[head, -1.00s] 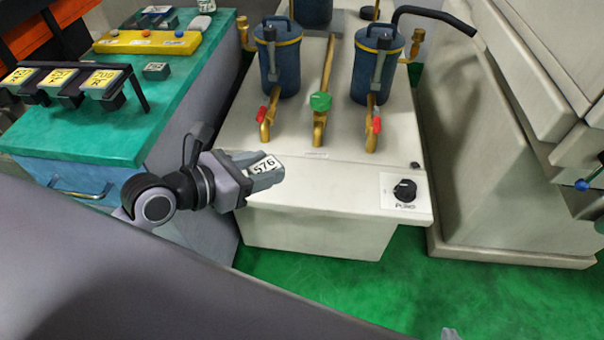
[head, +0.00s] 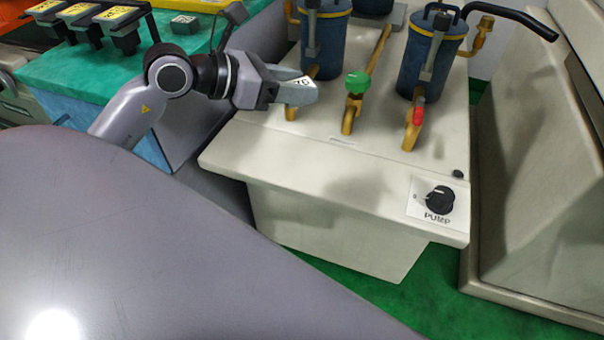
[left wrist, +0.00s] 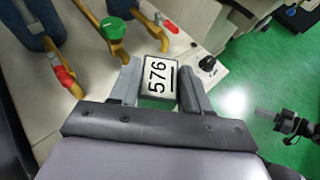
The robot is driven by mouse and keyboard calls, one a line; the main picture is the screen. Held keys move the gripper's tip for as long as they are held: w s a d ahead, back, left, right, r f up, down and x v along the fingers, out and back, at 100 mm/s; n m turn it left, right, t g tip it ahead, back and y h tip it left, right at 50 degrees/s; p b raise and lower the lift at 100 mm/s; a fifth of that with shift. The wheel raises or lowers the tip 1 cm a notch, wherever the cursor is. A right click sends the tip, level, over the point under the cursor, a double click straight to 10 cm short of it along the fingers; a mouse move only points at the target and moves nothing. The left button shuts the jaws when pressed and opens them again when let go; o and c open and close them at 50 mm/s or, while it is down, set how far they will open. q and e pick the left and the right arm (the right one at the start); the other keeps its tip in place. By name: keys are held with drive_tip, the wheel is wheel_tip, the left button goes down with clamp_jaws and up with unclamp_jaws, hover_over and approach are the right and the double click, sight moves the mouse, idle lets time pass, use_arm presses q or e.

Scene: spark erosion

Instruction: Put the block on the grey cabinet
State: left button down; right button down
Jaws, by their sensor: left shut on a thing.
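The block (left wrist: 160,76) has a white face marked 576 and sits between the two grey fingers of my left gripper in the left wrist view. My left gripper (head: 298,92) is shut on it in the head view. There the fingers hide most of the block, and only part of its label shows. The gripper is over the left part of a pale grey cabinet (head: 300,160) with a pump knob, in front of the left blue canister. I cannot tell its height above the top. What seems to be my right gripper (left wrist: 276,126) shows at the right, over the green floor.
Blue canisters (head: 428,55), brass pipes with a green knob (head: 357,83) and a red handle (head: 417,116) stand on the cabinet. Its front top is bare. A green-topped bench (head: 100,75) is at left, and a large pale machine (head: 530,180) at right.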

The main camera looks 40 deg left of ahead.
use_arm(q)
drive_tip(key=shift+w+a+r+b, duration=0.1)
drive_tip(key=shift+a+r+b, duration=0.1)
drive_tip(key=shift+a+b, duration=0.2)
drive_tip(key=b, duration=0.3)
hover_over(293, 173)
wheel_tip(293, 173, down, 14)
drive_tip(key=shift+a+f, duration=0.1)
drive_tip(key=shift+f+b, duration=0.6)
drive_tip(key=shift+f, duration=2.05)
drive_tip(key=c, duration=0.9)
unclamp_jaws()
drive_tip(key=shift+f, duration=0.3)
drive_tip(key=shift+c, duration=0.2)
drive_tip(key=o, duration=0.4)
drive_tip(key=shift+r, duration=0.1)
drive_tip(key=shift+r, duration=0.1)
